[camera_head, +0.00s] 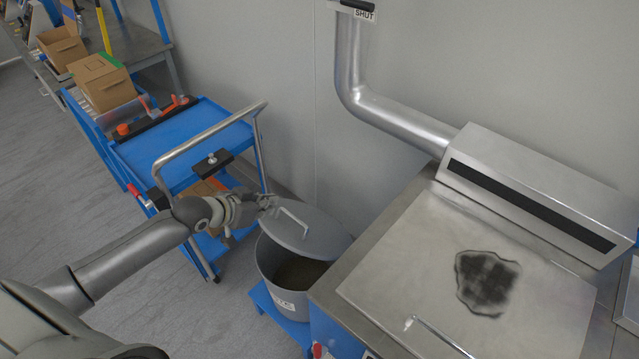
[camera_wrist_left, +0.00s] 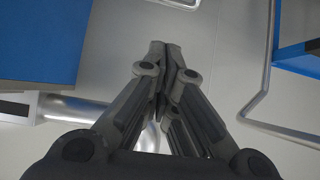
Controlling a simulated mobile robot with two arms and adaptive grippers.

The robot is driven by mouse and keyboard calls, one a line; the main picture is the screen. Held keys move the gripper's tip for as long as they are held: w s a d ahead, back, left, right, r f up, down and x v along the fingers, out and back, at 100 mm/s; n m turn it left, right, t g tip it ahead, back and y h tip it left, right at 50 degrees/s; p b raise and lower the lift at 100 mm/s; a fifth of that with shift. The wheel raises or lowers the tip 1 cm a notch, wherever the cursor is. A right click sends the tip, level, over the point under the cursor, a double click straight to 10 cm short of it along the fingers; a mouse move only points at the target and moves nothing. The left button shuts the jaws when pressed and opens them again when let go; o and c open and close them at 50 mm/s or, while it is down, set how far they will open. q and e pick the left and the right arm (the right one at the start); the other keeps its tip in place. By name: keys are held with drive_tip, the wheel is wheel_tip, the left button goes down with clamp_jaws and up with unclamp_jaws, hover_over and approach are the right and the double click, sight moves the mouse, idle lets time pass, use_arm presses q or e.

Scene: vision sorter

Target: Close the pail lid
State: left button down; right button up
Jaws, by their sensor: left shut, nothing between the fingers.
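The pail (camera_head: 283,296) is a grey round bin on a low blue stand, left of the steel bench. Its grey lid (camera_head: 325,237) has a bar handle and sits tilted open, leaving a gap at the front that shows dark contents. My left gripper (camera_head: 268,200) is shut and empty, by the upper left edge of the lid; I cannot tell if it touches. Its closed fingers also show in the left wrist view (camera_wrist_left: 167,46), where I cannot make out the lid. My right gripper is not in view.
A blue trolley (camera_head: 180,142) with a metal push handle (camera_head: 212,132) stands just behind my left gripper. The steel bench (camera_head: 390,285) is close on the pail's right. A metal duct (camera_head: 400,118) runs along the wall. Clear floor (camera_head: 70,205) lies at left.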

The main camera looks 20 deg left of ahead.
use_arm(q)
drive_tip(key=w+d+r, duration=0.1)
drive_tip(key=d+r, duration=0.1)
hover_over(293, 218)
drive_tip(key=w, duration=0.2)
wheel_tip(293, 218, down, 6)
drive_tip(key=f, duration=0.1)
drive_tip(key=s+f+p, duration=0.1)
drive_tip(key=shift+s+d+f, duration=0.15)
drive_tip(key=shift+s+f, duration=0.15)
drive_tip(key=shift+f, duration=0.1)
drive_tip(key=shift+s+f, duration=0.15)
drive_tip(key=shift+f, duration=0.25)
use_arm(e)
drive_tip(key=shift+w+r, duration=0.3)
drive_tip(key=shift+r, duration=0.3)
use_arm(q)
drive_tip(key=shift+s, duration=0.1)
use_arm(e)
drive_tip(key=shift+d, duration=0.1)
